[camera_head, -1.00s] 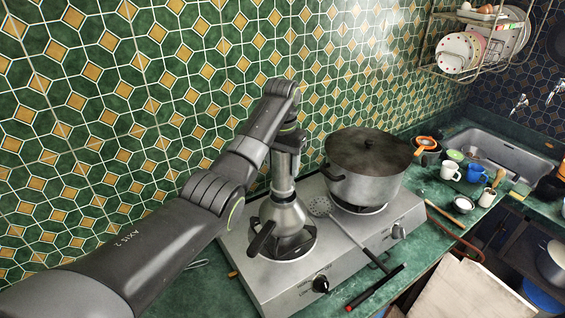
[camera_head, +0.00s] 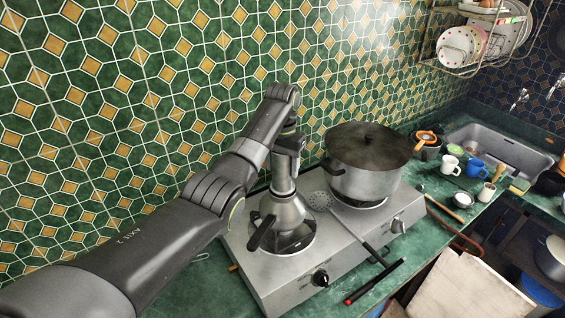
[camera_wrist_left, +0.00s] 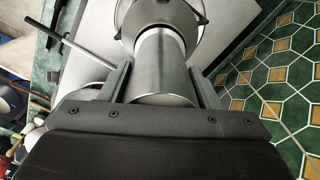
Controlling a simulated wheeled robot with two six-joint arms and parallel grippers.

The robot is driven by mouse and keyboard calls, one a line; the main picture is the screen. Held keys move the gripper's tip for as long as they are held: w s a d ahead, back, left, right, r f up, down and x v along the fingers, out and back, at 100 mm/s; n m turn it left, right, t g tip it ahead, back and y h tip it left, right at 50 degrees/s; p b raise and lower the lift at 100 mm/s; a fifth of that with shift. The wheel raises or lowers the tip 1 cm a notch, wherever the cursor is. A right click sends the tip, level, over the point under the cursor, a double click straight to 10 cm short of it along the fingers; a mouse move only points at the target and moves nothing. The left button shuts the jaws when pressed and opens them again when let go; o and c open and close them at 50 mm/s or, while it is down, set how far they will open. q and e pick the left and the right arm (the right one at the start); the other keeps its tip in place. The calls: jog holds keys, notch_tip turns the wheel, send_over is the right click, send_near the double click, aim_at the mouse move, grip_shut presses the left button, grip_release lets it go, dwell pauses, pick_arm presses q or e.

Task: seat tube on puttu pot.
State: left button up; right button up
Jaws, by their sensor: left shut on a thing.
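The metal tube (camera_head: 283,176) is upright above the squat silver puttu pot (camera_head: 282,214), which has a dark handle and stands on the left burner. My left gripper (camera_head: 289,146) is shut around the tube's upper part. In the left wrist view, the tube (camera_wrist_left: 163,60) lies between the two fingers of my left gripper (camera_wrist_left: 160,72), with the pot (camera_wrist_left: 161,10) beyond its far end. The tube's lower end is at the pot's neck and in line with it. I cannot tell whether it is fully seated. My right gripper is not in view.
A large lidded pot (camera_head: 368,172) stands on the right burner of the gas hotplate (camera_head: 335,268). A skimmer (camera_head: 320,201) lies across the hotplate between the burners. The tiled wall (camera_head: 130,120) is close behind. Cups (camera_head: 449,166) and a sink stand at the right.

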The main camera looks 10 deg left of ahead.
pick_arm(q)
jog(key=shift+f, duration=0.2)
jog(key=o, duration=1.1)
jog(key=shift+o, duration=0.2)
jog(key=shift+f, duration=0.1)
jog(key=shift+r, duration=0.5)
notch_tip(320, 180, up, 16)
jog(key=shift+r, duration=0.25)
